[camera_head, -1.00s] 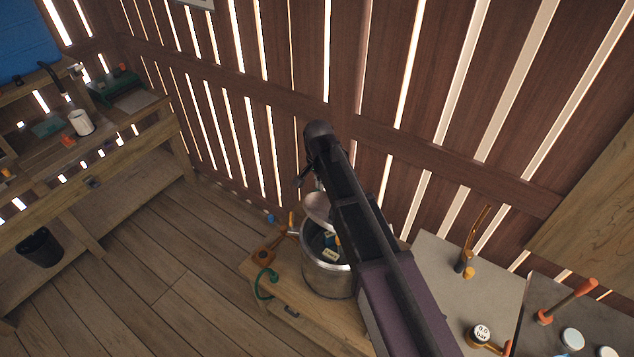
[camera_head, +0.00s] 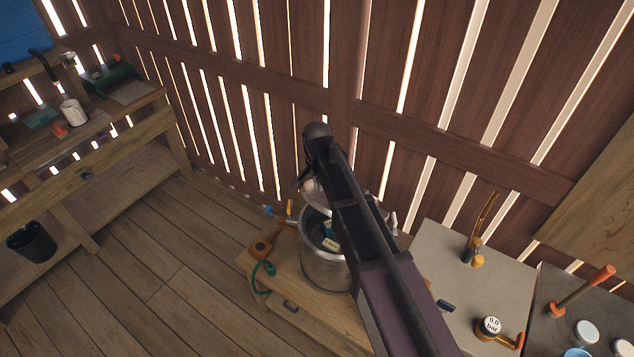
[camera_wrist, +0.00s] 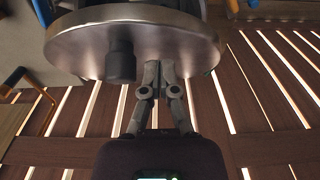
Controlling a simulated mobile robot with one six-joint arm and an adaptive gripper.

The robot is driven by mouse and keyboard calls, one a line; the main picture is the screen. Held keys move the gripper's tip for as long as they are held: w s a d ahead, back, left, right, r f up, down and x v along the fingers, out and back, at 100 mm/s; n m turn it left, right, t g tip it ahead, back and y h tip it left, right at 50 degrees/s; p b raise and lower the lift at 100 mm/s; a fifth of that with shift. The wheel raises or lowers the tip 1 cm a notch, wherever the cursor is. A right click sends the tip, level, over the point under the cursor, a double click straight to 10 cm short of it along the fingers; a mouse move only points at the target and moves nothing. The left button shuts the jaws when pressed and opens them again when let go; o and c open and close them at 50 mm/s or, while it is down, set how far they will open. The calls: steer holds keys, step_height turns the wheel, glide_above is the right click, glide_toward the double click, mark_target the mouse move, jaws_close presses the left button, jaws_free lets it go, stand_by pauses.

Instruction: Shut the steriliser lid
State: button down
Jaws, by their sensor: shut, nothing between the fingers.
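The steriliser is a round metal pot (camera_head: 322,268) on a wooden stand, its mouth uncovered with labelled items showing inside. Its silvery lid (camera_head: 313,190) stands raised at the back of the rim, partly hidden by my dark arm. In the wrist view the lid (camera_wrist: 75,47) is a large disc across the top, with a black knob (camera_wrist: 121,62). My gripper (camera_wrist: 158,68) is shut and empty. Its fingertips overlap the lid's lower edge, right of the knob; I cannot tell whether they touch it. In the head view my arm hides the fingertips.
A green hose (camera_head: 262,278) and an orange fitting (camera_head: 260,248) sit left of the pot. A pale worktop (camera_head: 465,270) with a pressure gauge (camera_head: 490,327) is on the right. A slatted wall stands close behind.

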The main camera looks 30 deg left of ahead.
steer(key=shift+s+f+b, duration=0.4)
steer(key=shift+f+b, duration=0.1)
steer(key=shift+f, duration=0.1)
steer(key=shift+s+f+b, duration=0.35)
steer(key=shift+f+b, duration=0.1)
steer(key=shift+f, duration=0.15)
